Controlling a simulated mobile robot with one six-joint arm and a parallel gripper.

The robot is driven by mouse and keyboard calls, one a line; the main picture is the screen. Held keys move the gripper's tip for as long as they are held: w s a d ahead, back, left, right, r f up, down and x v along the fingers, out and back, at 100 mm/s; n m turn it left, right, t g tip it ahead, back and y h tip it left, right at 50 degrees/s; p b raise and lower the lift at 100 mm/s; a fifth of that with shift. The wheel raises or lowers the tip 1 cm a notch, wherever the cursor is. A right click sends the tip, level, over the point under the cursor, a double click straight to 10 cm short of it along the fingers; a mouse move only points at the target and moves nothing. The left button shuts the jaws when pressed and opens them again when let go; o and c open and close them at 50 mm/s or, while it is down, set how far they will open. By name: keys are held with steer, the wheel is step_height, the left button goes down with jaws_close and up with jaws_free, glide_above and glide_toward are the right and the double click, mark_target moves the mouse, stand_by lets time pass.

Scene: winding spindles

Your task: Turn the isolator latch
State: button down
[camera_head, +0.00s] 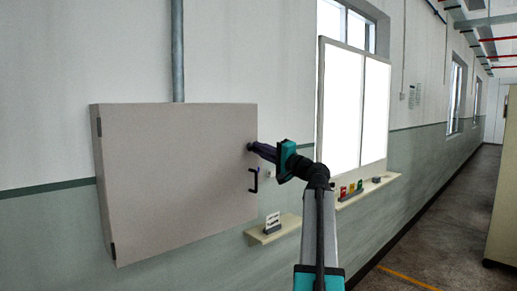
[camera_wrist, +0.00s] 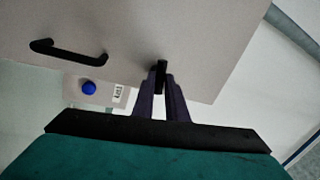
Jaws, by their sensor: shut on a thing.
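The isolator latch (camera_wrist: 161,68) is a small black piece on the face of the grey cabinet door (camera_head: 180,180), near its right edge. In the wrist view it stands between the fingertips of my gripper (camera_wrist: 160,88), which is shut on it. In the head view my gripper (camera_head: 252,148) reaches the door's upper right part, and the fingers hide most of the latch. A black door handle (camera_wrist: 70,52) sits apart from the latch; in the head view the handle (camera_head: 254,181) is just below my gripper. The door looks closed.
A blue round button (camera_wrist: 88,87) and a white label (camera_wrist: 118,94) are beside the door. A small shelf (camera_head: 272,232) with a sign stands below right. A pipe (camera_head: 177,50) rises above the cabinet.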

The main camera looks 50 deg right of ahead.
steer(key=shift+m+h+p, duration=0.3)
steer(key=shift+m+p, duration=0.15)
steer(key=shift+m, duration=0.95)
steer(key=c, duration=1.8)
jaws_free()
steer(key=shift+o, duration=0.2)
steer(key=shift+s+f, duration=0.1)
steer(key=shift+s, duration=0.05)
steer(key=b+v, duration=0.3)
steer(key=v, duration=1)
steer(key=shift+s+a, duration=0.15)
steer(key=shift+s, duration=0.1)
